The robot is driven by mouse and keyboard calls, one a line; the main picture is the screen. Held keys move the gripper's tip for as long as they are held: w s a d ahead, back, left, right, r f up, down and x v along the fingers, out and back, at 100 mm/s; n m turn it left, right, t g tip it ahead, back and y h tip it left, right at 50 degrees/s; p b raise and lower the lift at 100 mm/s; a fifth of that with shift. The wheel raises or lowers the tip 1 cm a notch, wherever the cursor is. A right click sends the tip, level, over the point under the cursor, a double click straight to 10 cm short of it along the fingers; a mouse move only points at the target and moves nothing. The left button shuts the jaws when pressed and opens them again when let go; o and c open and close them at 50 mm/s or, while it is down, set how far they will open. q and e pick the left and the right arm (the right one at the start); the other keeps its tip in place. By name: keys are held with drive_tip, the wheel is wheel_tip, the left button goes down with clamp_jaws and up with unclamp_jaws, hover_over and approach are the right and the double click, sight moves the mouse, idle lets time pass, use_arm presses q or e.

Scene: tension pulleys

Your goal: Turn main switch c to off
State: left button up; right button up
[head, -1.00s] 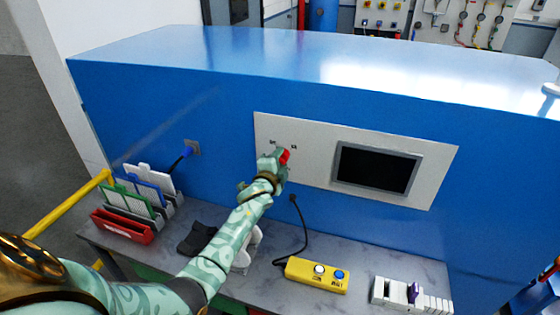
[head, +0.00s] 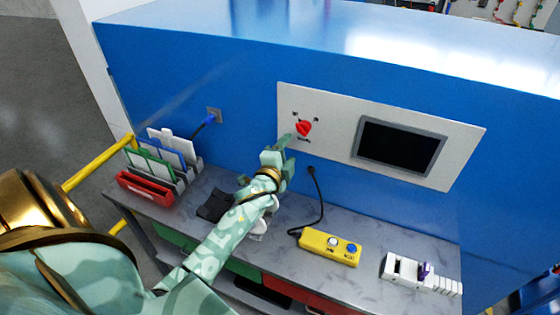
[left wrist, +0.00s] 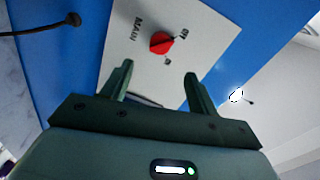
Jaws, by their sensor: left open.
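The main switch is a red rotary knob (head: 303,128) on a light grey panel (head: 340,150) on the front of the blue cabinet. Small labels sit around it, too small to read in the head view. In the left wrist view the knob (left wrist: 161,42) lies beyond the fingertips, with the word MAIN printed beside it; I cannot tell its exact setting. My left gripper (head: 284,144) is just below and left of the knob, apart from it. In the left wrist view this gripper (left wrist: 160,70) is open, with nothing between its fingers. My right gripper is not in view.
A dark screen (head: 400,146) is set in the panel to the right. On the grey bench (head: 290,215) below are a yellow button box (head: 330,247), white blocks (head: 405,270) and a rack of coloured cards (head: 163,160). A yellow rail (head: 95,163) stands at left.

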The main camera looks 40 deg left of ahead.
use_arm(q)
drive_tip(key=v, duration=0.5)
drive_tip(key=shift+s, duration=0.2)
